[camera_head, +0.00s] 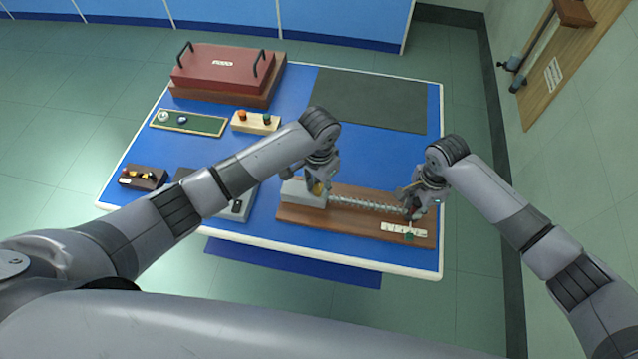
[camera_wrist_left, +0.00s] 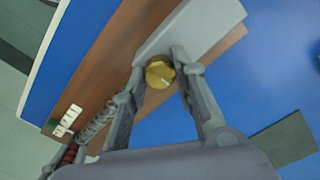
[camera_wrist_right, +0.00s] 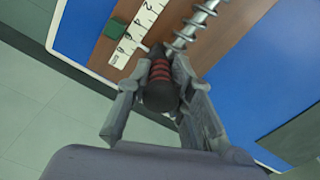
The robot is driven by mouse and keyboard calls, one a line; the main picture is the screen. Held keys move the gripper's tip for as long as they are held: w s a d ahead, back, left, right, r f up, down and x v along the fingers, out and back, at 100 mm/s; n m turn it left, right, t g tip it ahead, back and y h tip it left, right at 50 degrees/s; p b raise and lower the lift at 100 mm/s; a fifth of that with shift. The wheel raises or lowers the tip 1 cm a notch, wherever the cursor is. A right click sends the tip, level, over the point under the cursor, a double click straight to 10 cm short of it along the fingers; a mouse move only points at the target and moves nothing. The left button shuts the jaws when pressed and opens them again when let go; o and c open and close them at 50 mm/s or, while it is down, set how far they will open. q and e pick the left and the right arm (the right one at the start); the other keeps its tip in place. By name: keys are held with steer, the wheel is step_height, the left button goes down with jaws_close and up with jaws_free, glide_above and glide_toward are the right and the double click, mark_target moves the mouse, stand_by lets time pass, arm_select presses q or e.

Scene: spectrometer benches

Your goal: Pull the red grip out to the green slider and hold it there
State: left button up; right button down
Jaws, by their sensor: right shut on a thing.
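The red grip (camera_wrist_right: 160,72), dark with red ribs, ends the coiled spring (camera_head: 365,204) on the wooden board. My right gripper (camera_head: 412,204) is shut on the grip; its fingers flank it in the right wrist view (camera_wrist_right: 150,85). The green slider (camera_wrist_right: 116,28) sits at the outer edge of the white scale (camera_head: 404,230) and also shows in the head view (camera_head: 408,238). A pale pointer (camera_wrist_right: 143,49) beside the grip reaches toward the scale, roughly level with the slider. My left gripper (camera_wrist_left: 160,66) is open around the brass knob (camera_wrist_left: 159,72) on the grey block (camera_head: 303,193); contact is unclear.
The board (camera_head: 352,227) lies near the table's front edge.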

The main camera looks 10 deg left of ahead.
arm_select(q)
jaws_close()
steer(key=m, duration=0.4)
steer(key=shift+m, duration=0.3)
steer(key=shift+r+m, duration=0.1)
steer(key=shift+m, duration=1.9)
steer(key=o, duration=0.6)
jaws_free()
